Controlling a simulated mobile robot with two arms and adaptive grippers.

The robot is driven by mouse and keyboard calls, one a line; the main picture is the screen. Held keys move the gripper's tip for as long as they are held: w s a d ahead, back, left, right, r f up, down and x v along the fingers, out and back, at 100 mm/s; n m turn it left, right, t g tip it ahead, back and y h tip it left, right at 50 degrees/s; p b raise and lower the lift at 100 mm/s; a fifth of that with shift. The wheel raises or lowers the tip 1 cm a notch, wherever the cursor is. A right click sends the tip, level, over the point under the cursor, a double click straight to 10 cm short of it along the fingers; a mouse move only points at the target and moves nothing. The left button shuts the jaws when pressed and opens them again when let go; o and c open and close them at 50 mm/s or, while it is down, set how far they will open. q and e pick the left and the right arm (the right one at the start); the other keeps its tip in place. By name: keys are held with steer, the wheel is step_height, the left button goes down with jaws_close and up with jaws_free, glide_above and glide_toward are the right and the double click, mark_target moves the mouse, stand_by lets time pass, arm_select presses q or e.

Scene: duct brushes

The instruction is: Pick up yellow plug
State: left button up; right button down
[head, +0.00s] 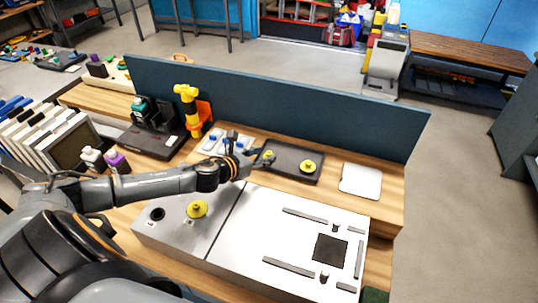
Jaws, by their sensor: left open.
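A dark tray (288,172) on the wooden bench holds two yellow plugs. The left-hand yellow plug (268,154) is at the fingers of my left gripper (263,157), which is open. I cannot tell whether the fingers touch it or are around it, as they partly cover it. The other yellow plug (308,166) stands clear in the tray's right half. A third yellow plug (197,209) sits on the left part of a grey metal housing (225,225), beside a dark round hole (157,214). My right gripper is not in view.
A dark blue panel (290,105) stands behind the tray. A yellow-and-orange tool (187,105) stands to the left, near bottles (117,160) and a row of panels (55,135). A white pad (360,179) lies right of the tray.

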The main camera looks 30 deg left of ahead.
mark_target(268, 153)
arm_select(q)
steer(key=shift+a+p+x, duration=0.1)
steer(key=shift+p+x, duration=0.25)
steer(key=shift+x, duration=0.8)
steer(key=shift+a+p+x, duration=0.15)
steer(key=shift+p+x, duration=0.15)
steer(key=shift+x, duration=0.8)
steer(key=shift+s+f, duration=0.1)
steer(key=shift+f, duration=0.05)
steer(key=c, duration=0.9)
